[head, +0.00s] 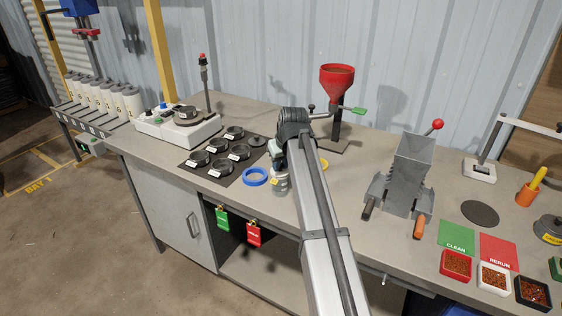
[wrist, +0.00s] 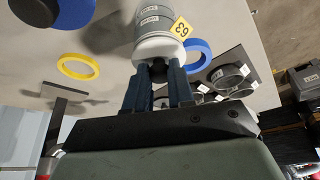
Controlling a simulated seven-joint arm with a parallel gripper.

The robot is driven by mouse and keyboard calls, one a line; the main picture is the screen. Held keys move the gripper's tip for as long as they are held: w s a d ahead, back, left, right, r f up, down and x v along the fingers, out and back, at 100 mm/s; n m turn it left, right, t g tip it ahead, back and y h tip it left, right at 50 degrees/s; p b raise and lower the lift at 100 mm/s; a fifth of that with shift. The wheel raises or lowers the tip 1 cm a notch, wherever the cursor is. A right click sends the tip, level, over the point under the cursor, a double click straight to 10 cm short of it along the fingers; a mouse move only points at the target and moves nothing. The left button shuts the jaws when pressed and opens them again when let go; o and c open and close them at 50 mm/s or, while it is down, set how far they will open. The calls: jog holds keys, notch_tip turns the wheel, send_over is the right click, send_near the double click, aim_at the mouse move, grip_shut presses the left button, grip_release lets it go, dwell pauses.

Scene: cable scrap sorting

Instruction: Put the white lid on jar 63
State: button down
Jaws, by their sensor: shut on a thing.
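Jar 63 (head: 281,187) is a grey jar with a yellow number tag, standing upright on the bench under my gripper. In the wrist view the jar (wrist: 152,21) shows its tag beside the white lid (wrist: 158,49). The lid is at the jar's mouth end, with no clear gap between them; whether it is fully seated I cannot tell. My gripper (wrist: 160,70) is shut on the white lid, with one dark finger on each side. The head view mostly hides the grip behind my arm.
A blue ring (head: 255,177) lies left of the jar, and a yellow ring (wrist: 78,66) lies on its other side. A black tray (head: 213,172) with several dark dishes is at left. A red funnel (head: 337,78) on a stand is behind. A grey hopper (head: 409,165) stands right.

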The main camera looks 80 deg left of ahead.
dwell(0.7)
jog(key=c, duration=0.9)
grip_release()
jog(key=v, duration=1.4)
jog(key=shift+s+a, duration=0.1)
